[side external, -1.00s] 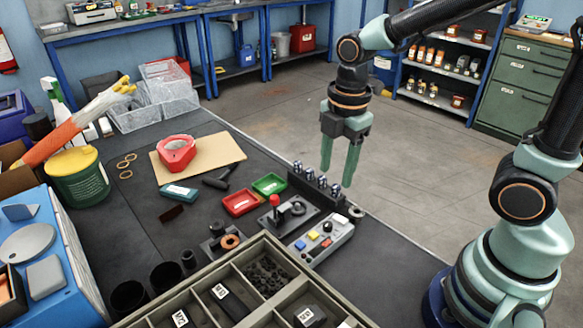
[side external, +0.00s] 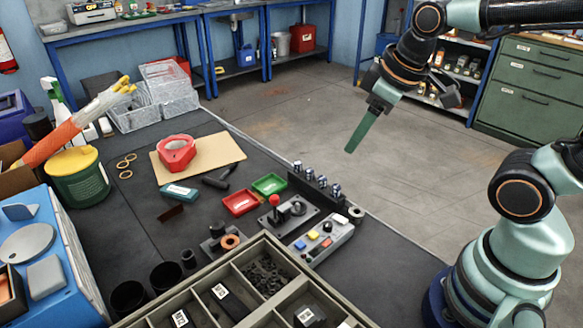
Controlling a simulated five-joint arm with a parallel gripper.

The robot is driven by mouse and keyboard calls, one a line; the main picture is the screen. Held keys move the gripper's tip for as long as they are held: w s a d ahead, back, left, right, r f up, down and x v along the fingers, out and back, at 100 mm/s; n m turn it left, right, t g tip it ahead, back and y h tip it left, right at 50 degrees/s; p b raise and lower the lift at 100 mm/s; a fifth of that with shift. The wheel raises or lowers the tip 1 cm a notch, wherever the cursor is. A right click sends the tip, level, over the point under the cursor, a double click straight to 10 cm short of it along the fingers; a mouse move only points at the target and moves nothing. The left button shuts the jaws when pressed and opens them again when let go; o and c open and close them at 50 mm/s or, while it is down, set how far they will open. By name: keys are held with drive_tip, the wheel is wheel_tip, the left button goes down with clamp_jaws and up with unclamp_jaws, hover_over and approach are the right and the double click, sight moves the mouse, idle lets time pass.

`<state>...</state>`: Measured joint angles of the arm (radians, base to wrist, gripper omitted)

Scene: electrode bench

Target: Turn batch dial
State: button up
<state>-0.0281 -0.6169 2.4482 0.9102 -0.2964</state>
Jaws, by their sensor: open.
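A dark plate (side external: 285,220) on the bench carries a red-knobbed lever (side external: 274,203) and a round black knob (side external: 298,208), which looks like the batch dial; its markings are too small to read. Beside it lies a grey control box (side external: 322,243) with yellow, blue and red buttons and a dark knob near its upper end. My gripper (side external: 356,138) is open and empty, tilted, high above and beyond the plate on the floor side of the bench edge. Its green fingers overlap in this view, so the gap hardly shows. It touches nothing.
A dark rack with several metal-topped pieces (side external: 316,182) stands behind the plate. Red (side external: 240,203) and green (side external: 269,184) trays lie to its left. A divided parts box (side external: 250,290) fills the front. The air around my gripper is free.

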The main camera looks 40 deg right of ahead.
drive_tip(key=m, duration=0.1)
drive_tip(key=r+m, duration=0.1)
drive_tip(key=m+t, duration=0.1)
drive_tip(key=shift+s+d+r+m, duration=0.2)
drive_tip(key=shift+s+d+m, duration=0.15)
drive_tip(key=shift+d+m, duration=0.05)
